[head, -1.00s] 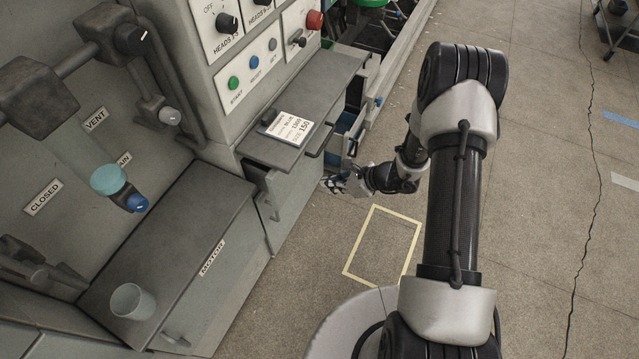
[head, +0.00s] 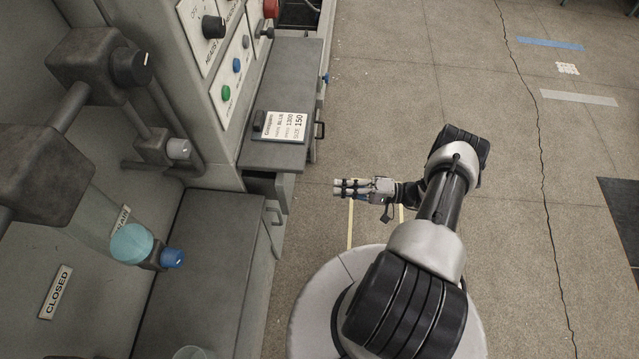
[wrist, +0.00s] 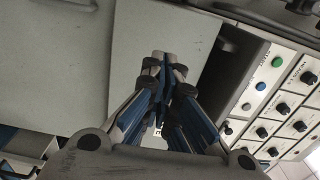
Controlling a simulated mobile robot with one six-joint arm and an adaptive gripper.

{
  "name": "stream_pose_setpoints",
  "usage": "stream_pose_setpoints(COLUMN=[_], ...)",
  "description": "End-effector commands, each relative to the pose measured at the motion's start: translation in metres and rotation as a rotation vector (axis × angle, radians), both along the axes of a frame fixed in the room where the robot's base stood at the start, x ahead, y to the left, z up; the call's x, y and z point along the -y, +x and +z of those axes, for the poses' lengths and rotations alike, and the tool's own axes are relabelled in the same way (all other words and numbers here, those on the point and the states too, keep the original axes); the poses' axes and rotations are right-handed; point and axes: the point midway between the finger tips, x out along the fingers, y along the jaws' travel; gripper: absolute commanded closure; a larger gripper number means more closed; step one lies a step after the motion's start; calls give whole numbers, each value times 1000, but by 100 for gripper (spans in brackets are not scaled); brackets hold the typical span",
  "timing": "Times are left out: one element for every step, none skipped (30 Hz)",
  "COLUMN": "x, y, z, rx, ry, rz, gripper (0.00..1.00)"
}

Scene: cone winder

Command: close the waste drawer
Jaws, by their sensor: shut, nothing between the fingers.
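In the wrist view the shut fingers (wrist: 168,62) are in front of a pale flat panel (wrist: 190,30); contact cannot be told.
The motor cabinet (head: 205,260) is at the near left. Open floor (head: 410,80) lies to the right.

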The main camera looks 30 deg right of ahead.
Motion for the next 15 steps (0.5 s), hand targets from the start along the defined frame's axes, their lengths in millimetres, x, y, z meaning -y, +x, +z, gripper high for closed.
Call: stream_pose_setpoints(x=[-9, -14, -21, -26, -32, -39, -45, -50, -57, -63, -68, -74, -78, -82, -87], y=[5, 8, 13, 17, 20, 26, 29, 33, 38, 41, 44, 49, 52, 55, 58], z=[0, 0, 0, 0, 0, 0, 0, 0, -1, -1, -1, -1, -1, -1, -1], rx=[-3, -4, -3, -3, -4, -4, -4, -4, -5, -4, -5, -5, -4, -4, -4], ry=[1, 1, 1, 1, 1, 1, 1, 1, 0, 1, 1, 1, 1, 0, 1], rz=[5, 6, 6, 7, 6, 7, 6, 7, 6, 6, 6, 5, 5, 5, 4], gripper=[100, 100, 100, 100, 100, 100, 100, 100, 100, 100, 100, 100, 100, 100, 100])
